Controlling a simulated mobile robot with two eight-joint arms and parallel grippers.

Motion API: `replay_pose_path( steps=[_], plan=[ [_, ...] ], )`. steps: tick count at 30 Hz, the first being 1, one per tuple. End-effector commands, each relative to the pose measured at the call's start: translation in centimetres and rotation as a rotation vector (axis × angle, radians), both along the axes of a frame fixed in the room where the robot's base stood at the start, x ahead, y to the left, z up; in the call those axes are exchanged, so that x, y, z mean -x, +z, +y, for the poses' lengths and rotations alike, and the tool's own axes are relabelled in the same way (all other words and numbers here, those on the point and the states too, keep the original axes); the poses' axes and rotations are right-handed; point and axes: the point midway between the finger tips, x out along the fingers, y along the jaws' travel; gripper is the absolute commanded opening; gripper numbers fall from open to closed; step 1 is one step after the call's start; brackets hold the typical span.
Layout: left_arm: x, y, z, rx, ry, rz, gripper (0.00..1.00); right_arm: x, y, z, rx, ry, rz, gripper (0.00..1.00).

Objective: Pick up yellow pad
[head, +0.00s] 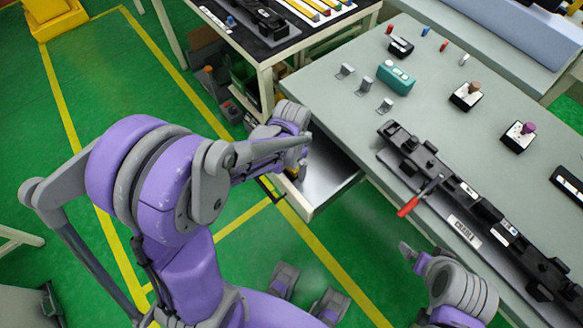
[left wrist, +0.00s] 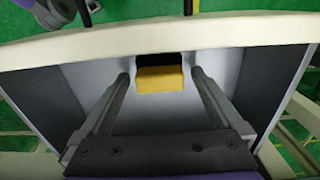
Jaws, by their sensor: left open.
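The yellow pad (left wrist: 160,79) is a small block in the left wrist view. It lies in the open drawer (head: 324,178), close to the drawer's front wall, with a dark patch beside it. My left gripper (head: 305,151) is over the drawer in the head view and mostly hides the pad there. In the left wrist view my left gripper (left wrist: 161,75) is open, with one finger on each side of the pad and gaps between. My right gripper (head: 408,250) is near the table's front edge at lower right; its jaw state is unclear.
The grey table (head: 335,110) holds a long black rail (head: 455,190), a red-handled tool (head: 410,205), a teal box (head: 396,78) and small metal clips (head: 365,86). The drawer front (left wrist: 190,36) is a raised edge near the pad. A shelf unit stands behind the drawer.

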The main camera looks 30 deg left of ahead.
Motion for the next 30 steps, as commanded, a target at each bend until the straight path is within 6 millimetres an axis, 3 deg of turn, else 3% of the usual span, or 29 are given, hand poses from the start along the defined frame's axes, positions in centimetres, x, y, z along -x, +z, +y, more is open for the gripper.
replay_pose_path(
  steps=[8, 23, 24, 30],
  plan=[
    [0.0, -0.56, -0.01, 0.0, 0.0, 0.0, 1.0, 0.02, -0.08, 0.0, 0.0, 0.0, 0.0, 1.0],
    [0.01, -0.53, -0.01, 0.0, 0.0, 0.0, 0.14, 0.02, -0.08, 0.0, 0.0, 0.0, 0.0, 1.0],
    [0.01, -0.53, -0.01, 0.0, 0.0, 0.0, 0.1, 0.02, -0.08, 0.0, 0.0, 0.0, 0.0, 1.0],
    [0.01, -0.37, -0.01, 0.0, 0.0, 0.0, 0.1, 0.0, -0.04, 0.0, 0.0, 0.0, 0.0, 1.0]
  ],
)
